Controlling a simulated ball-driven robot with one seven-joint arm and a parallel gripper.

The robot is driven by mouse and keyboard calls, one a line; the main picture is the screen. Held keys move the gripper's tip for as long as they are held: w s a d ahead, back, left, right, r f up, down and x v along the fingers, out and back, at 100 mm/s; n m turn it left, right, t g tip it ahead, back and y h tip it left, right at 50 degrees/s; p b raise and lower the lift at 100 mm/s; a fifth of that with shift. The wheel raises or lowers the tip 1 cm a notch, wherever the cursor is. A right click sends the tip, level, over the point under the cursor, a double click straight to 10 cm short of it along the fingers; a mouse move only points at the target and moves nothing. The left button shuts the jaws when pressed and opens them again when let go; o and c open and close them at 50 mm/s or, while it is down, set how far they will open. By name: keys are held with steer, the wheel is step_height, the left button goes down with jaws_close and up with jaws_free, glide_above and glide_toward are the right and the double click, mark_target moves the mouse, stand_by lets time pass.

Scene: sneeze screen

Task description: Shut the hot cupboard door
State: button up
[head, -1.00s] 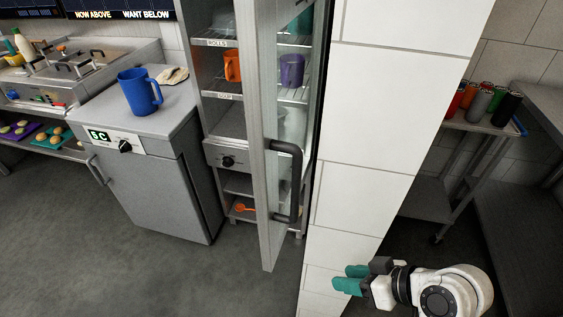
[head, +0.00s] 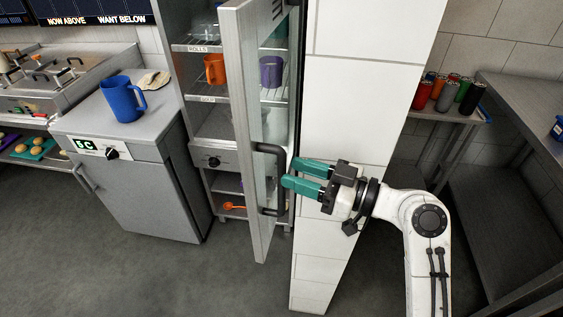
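The hot cupboard (head: 198,120) is a tall steel cabinet with labelled shelves, seen in the head view left of a white tiled pillar. Its framed glass door (head: 246,130) stands open, swung out toward me and seen nearly edge-on. A dark bar handle (head: 284,180) is on the door's right-hand face. My gripper (head: 291,173) is right of the handle, its two teal fingers pointing left at it. The fingers are apart with nothing between them. The fingertips look very near the handle; I cannot tell whether they touch it.
The white tiled pillar (head: 350,110) is close behind my gripper. Inside the cupboard are an orange mug (head: 214,70) and a purple cup (head: 271,72). A low grey fridge (head: 140,190) with a blue jug (head: 122,100) on top stands left. The floor in front is clear.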

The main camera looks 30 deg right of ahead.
mark_target(282, 169)
steer(key=shift+p+x, duration=0.45)
steer(key=shift+x, duration=1.6)
jaws_close()
